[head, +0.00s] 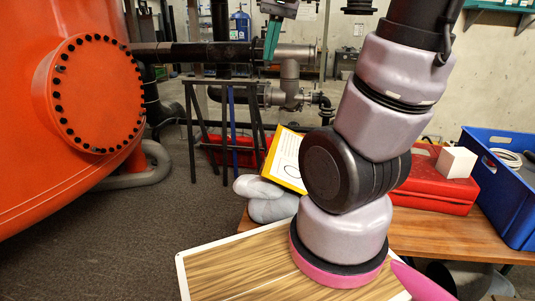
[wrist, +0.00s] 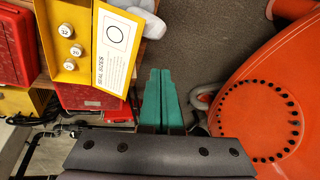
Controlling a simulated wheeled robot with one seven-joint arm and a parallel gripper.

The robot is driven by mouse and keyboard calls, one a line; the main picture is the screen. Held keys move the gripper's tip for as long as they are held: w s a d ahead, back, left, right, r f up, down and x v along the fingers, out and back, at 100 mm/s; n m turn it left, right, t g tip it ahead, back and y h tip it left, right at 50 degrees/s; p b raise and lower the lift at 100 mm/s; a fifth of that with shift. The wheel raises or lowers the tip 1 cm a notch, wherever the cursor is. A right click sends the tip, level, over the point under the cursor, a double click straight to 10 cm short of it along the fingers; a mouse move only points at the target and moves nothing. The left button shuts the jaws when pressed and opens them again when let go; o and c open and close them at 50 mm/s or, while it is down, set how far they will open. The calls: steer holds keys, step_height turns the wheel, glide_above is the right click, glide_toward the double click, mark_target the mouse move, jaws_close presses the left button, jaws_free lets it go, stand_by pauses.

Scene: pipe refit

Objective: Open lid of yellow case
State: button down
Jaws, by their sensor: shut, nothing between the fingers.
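The yellow case (wrist: 62,55) shows in the wrist view at the upper left, with several round numbered pieces inside. Its lid (wrist: 115,48) stands open beside it and bears a white "SEAL SIZES" label with a ring drawn on it. In the head view the lid (head: 288,158) is tilted up, and my arm hides the case body. My gripper (wrist: 160,75) has green fingers, shut together and empty. In the head view my gripper (head: 272,40) is high in the picture, above the lid and apart from it.
A red toolbox (head: 430,185) with a white block (head: 458,162) on it and a blue crate (head: 510,200) stand on the wooden bench (head: 440,235) at right. Grey rounded lumps (head: 268,205) lie left of the lid. A large orange tank (head: 40,120) fills the left.

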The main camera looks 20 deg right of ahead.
steer(key=w+a+f+n+h, duration=0.25)
steer(key=w+n, duration=0.35)
steer(key=w, duration=0.3)
steer(key=w+d+f+n+g+h, duration=0.1)
steer(key=w+d+f+n+g, duration=0.15)
steer(key=w+f, duration=0.65)
steer(key=w+d+f+n+g+h, duration=0.1)
steer(key=w+f+n+g+h, duration=0.2)
steer(key=w+f, duration=0.65)
step_height(320, 180, down, 16)
steer(key=d+f+n+g, duration=0.1)
steer(key=d+n+g, duration=0.1)
steer(key=n, duration=0.2)
steer(key=s+d+f, duration=0.3)
steer(key=d+f, duration=0.1)
steer(key=d, duration=0.3)
steer(key=shift+s+f+h, duration=0.3)
steer(key=shift+s+h, duration=0.05)
steer(key=shift+s, duration=0.05)
steer(key=shift+t, duration=0.25)
